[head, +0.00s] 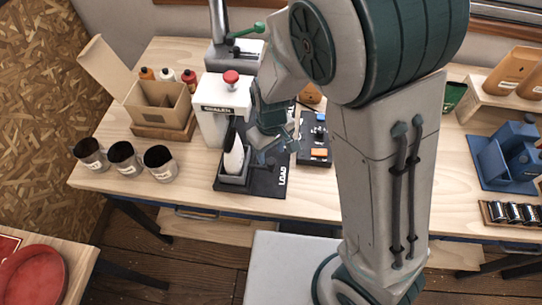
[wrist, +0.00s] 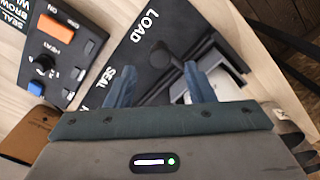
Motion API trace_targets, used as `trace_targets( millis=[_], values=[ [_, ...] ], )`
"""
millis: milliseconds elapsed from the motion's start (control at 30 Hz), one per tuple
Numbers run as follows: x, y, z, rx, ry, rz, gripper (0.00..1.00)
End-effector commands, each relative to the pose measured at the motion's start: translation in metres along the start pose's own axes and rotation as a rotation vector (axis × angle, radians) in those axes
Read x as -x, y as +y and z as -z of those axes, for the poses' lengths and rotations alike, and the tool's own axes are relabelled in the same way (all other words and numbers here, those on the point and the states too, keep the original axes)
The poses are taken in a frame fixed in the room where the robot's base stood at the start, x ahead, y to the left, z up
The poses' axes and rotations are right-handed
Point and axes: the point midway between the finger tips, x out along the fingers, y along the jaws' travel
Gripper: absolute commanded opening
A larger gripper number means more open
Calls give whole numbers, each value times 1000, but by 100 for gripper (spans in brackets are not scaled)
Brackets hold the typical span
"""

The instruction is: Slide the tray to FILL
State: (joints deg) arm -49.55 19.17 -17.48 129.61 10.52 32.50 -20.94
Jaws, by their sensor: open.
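The tray (head: 235,180) is a small grey holder on a black slide board (head: 255,188), at the left part of its front. A white and black pouch (head: 234,155) stands upright in it. In the wrist view the tray (wrist: 222,84) shows partly behind a finger, with a dark round knob (wrist: 163,56) beside it. My gripper (head: 279,149) is open and empty above the board, right of the tray. In the wrist view its fingertips (wrist: 163,72) are spread, with the knob between them in the picture; contact cannot be told. LOAD and SEAL are readable; no FILL label is visible.
The white sealer (head: 212,108) with a red knob stands behind the tray. A control box (head: 314,150) with an orange switch is to the right. Several dark metal cups (head: 124,158) and an open carton (head: 157,103) stand left. My arm hides the table's middle right.

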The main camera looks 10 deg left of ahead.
Motion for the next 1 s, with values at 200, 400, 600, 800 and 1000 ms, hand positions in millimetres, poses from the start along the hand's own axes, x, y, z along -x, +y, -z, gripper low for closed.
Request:
trace_targets(
  millis=[200, 400, 600, 800, 1000],
  values=[
    [-29, 0, -1, -1, -3, 0, 48],
    [-40, 0, -1, -1, -1, 0, 48],
    [-42, 0, 0, 0, 0, -1, 48],
    [-42, 0, 0, -1, 0, -1, 21],
    [-42, 0, 0, -1, 0, -1, 0]
  ],
)
